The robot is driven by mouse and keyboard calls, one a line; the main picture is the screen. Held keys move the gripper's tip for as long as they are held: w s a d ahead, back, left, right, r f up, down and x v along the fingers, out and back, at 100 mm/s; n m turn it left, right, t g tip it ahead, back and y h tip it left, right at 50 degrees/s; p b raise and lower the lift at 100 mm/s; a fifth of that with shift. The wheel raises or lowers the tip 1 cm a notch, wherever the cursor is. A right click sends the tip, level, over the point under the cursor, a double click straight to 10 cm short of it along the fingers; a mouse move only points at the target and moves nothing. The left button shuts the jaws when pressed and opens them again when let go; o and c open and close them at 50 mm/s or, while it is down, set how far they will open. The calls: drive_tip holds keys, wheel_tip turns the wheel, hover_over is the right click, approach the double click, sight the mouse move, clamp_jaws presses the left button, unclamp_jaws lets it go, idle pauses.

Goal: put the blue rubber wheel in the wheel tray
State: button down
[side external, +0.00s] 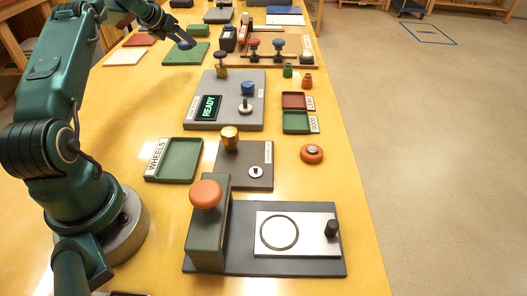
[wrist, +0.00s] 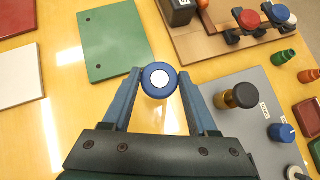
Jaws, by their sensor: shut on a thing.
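The blue rubber wheel with a white hub (wrist: 159,80) is pinched between the two fingertips of my gripper (wrist: 160,88) in the wrist view. In the side view my gripper (side external: 184,41) is at the far end of the table, with the blue wheel (side external: 187,45) just under it. It appears above or near a flat green plate; the exact height is hard to tell. The wheel tray (side external: 174,162) is a shallow green tray labelled WHEELS, nearer the camera beside my base, and it looks empty. It is outside the wrist view.
A grey panel (side external: 190,112) reading READY, a knob block (side external: 262,177) and a press with an orange knob (side external: 205,194) line the table. An orange wheel (side external: 311,154) lies near the right edge. Small red and green trays stand mid-table.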

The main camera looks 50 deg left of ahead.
drive_tip(key=d+r+m+h, duration=0.3)
drive_tip(key=d+r+m, duration=0.1)
drive_tip(key=d+r, duration=1.1)
drive_tip(key=s+d+r+m+h, duration=0.1)
drive_tip(key=s+d+m+h, duration=0.1)
drive_tip(key=s+d, duration=0.65)
drive_tip(key=s+d+r+m+h, duration=0.1)
drive_tip(key=s+d+m, duration=0.15)
drive_tip(key=d, duration=1.15)
drive_tip(key=s+a+f+m+g+h, duration=0.2)
drive_tip(key=s+f+m+g, duration=0.5)
drive_tip(key=m, duration=0.5)
drive_tip(key=s+a+f+m+g+h, duration=0.1)
drive_tip(key=s+f+m+g, duration=0.35)
drive_tip(key=m+g, duration=0.6)
drive_tip(key=s+a+f+m+y, duration=0.4)
drive_tip(key=m+y, duration=0.5)
drive_tip(key=m, duration=0.5)
drive_tip(key=m+t+y, duration=0.5)
drive_tip(key=m+t, duration=0.4)
drive_tip(key=m, duration=0.5)
hover_over(176, 155)
drive_tip(key=d, duration=0.4)
drive_tip(key=f, duration=0.5)
drive_tip(key=shift+a+f, duration=0.25)
drive_tip(key=shift+f, duration=2.1)
